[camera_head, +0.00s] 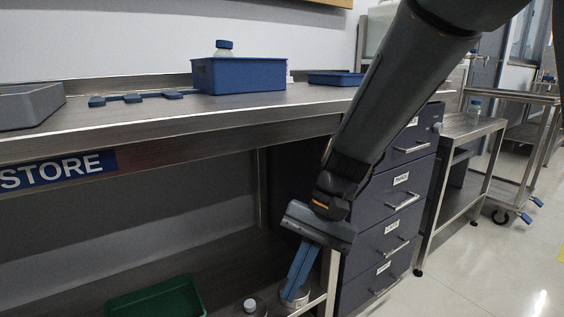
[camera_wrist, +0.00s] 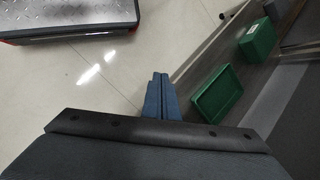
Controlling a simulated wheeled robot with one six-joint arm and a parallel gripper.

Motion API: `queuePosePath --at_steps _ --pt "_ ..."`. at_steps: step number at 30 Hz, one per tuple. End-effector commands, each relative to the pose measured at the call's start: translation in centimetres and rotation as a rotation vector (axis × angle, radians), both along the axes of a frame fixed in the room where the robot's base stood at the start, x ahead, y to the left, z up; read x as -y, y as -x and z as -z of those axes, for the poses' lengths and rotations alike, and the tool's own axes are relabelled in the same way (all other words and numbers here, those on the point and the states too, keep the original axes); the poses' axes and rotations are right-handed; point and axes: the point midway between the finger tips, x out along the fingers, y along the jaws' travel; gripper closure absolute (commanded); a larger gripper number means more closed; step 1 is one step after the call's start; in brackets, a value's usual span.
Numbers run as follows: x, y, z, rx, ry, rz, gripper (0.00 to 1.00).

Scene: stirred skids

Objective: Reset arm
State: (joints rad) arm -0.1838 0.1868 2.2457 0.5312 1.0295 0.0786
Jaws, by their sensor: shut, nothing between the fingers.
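My gripper (camera_head: 299,272) hangs in front of the bench, pointing down, beside the drawer unit. Its blue fingers are together with nothing between them. In the wrist view the closed fingers (camera_wrist: 159,84) point toward the floor and the edge of the lower shelf. My dark arm crosses the right half of the head view and hides part of the bench top and drawers.
The steel bench (camera_head: 150,131) holds a blue bin (camera_head: 238,77), a blue tray (camera_head: 335,79) and a grey tray (camera_head: 30,106). Labelled drawers (camera_head: 392,217) stand right of my gripper. A green tray (camera_wrist: 217,93) lies on the lower shelf. Open floor (camera_wrist: 60,95) lies left in the wrist view.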

Motion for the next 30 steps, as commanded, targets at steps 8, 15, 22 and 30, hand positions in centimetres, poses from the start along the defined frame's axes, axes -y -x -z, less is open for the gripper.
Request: queuePosePath --at_steps 8,15,22,30 --pt "-3.0 8.1 -2.9 0.258 0.082 -0.406 1.00" --pt "-3.5 11.4 -3.8 0.390 0.100 -0.596 1.00" --pt "-3.6 13.6 -4.3 0.486 0.102 -0.727 1.00" --pt "-2.9 14.0 -5.9 0.517 0.116 -0.751 1.00"
